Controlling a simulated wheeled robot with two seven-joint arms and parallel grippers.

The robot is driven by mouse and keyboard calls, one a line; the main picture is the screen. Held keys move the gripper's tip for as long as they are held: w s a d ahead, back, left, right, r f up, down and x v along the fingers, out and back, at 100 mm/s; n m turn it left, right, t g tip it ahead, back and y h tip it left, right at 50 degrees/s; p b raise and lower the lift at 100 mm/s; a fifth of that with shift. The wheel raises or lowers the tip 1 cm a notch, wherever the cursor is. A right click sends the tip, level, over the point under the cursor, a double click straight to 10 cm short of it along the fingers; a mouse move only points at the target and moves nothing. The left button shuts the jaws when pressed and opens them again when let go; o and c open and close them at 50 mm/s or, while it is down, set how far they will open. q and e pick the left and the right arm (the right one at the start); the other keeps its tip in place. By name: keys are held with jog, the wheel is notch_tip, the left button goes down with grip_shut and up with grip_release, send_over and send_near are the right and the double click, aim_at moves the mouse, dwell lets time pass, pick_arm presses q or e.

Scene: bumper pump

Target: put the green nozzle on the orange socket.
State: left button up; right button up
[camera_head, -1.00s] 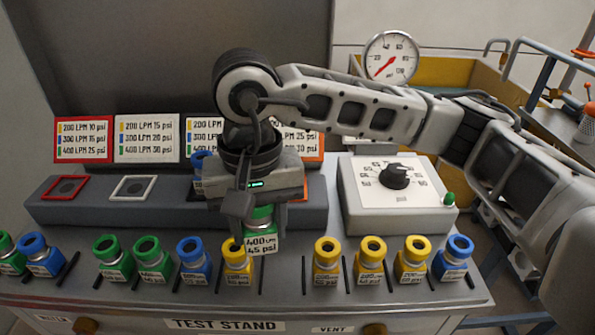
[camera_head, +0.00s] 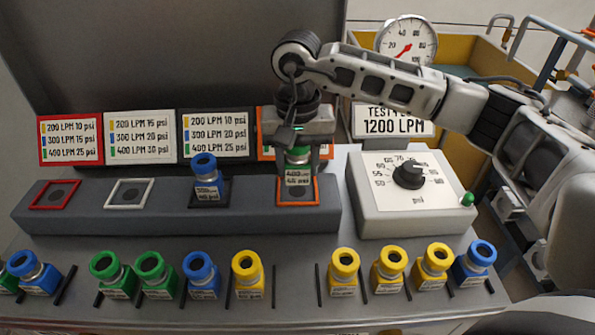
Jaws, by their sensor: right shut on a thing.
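The green nozzle (camera_head: 298,174), with a white label reading 400, is between the fingers of my right gripper (camera_head: 298,152). It is upright, and the gripper hides much of its upper part. The orange socket (camera_head: 312,203) is the orange-framed square at the right end of the grey block. The nozzle's lower end is over this square, inside its frame in the picture. I cannot tell whether it touches the socket or hovers just above it. My left gripper is not in view.
A blue nozzle (camera_head: 207,184) stands on the black socket to the left. The white socket (camera_head: 129,193) and red socket (camera_head: 54,195) are empty. A dial box (camera_head: 410,190) stands close on the right. Several nozzles (camera_head: 345,268) line the front. Sign boards (camera_head: 140,137) stand behind.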

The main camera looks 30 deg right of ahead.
aim_at(297, 177)
jog(key=f, duration=0.2)
jog(key=w+f+p, duration=0.1)
jog(key=shift+d+f, duration=0.3)
jog(key=shift+f, duration=0.55)
jog(key=o, duration=1.1)
notch_tip(297, 177, up, 12)
jog(key=shift+r+b, duration=0.2)
jog(key=shift+b, duration=0.55)
